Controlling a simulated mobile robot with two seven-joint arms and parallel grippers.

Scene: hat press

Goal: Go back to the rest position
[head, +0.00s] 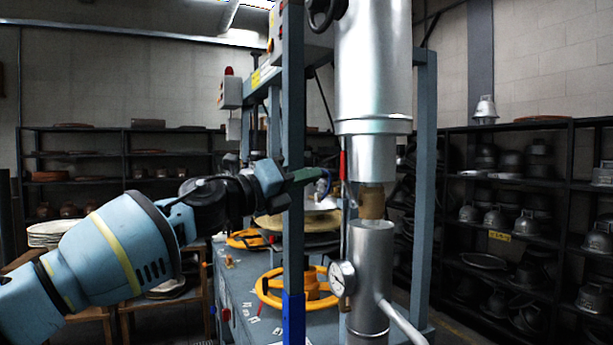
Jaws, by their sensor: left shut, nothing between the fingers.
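The gripper is shut and empty. The press has a large silver cylinder (373,65) above a lower silver column (370,260), with a brownish piece (371,202) between them. The gripper is to the left of this piece, apart from it. My right gripper is not in view.
A yellow handwheel (268,290) and a pressure gauge (341,278) are low on the press. Shelves with metal hat moulds (495,218) stand at the right, and more shelves (75,153) at the back left. A wooden stool (165,303) stands behind my left arm.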

